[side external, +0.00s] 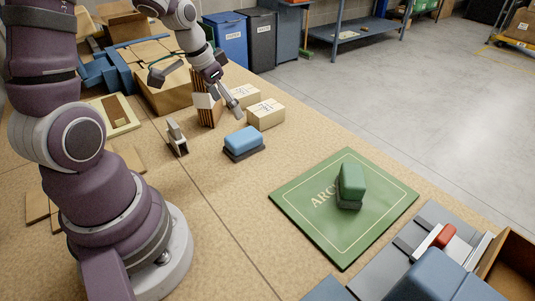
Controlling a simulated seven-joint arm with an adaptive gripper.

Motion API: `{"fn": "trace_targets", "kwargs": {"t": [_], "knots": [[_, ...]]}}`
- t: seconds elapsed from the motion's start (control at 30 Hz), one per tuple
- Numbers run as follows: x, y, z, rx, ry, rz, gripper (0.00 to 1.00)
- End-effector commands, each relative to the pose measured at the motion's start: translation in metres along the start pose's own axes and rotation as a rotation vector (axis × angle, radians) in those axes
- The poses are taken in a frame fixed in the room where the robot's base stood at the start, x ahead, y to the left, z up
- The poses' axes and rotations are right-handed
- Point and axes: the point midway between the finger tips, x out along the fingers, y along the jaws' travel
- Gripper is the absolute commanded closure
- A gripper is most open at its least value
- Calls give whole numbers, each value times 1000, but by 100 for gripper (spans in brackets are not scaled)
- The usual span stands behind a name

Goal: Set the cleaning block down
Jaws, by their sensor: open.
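Two blocks look like cleaning blocks, each with a dark underside. The blue one (243,140) sits on the tan table in the middle. The green one (351,182) sits on a green mat (306,231) with a pale border and lettering, partly hidden by the block. My gripper (222,103) is open above the table, up and to the left of the blue block and apart from both blocks. No block shows between its fingers. Part of the gripper overlaps an upright brown, slatted object (208,108) behind it.
Two pale boxes (266,114) stand right of my gripper. A small grey-and-white upright item (177,137) stands left of the blue block. Cartons (165,88) and blue pieces crowd the back left. A grey tray with a red item (445,236) is at front right.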

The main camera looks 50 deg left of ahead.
Motion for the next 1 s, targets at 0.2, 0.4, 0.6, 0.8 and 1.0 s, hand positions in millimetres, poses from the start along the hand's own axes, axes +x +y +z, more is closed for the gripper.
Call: {"fn": "trace_targets", "kwargs": {"t": [0.2,0.4,0.6,0.8,1.0], "knots": [[-25,5,-2,6,5,-4,18],[-77,67,2,40,58,-26,18],[-113,112,35,19,133,-11,18],[-119,120,47,-2,153,3,18],[-119,120,47,-2,153,2,18]]}}
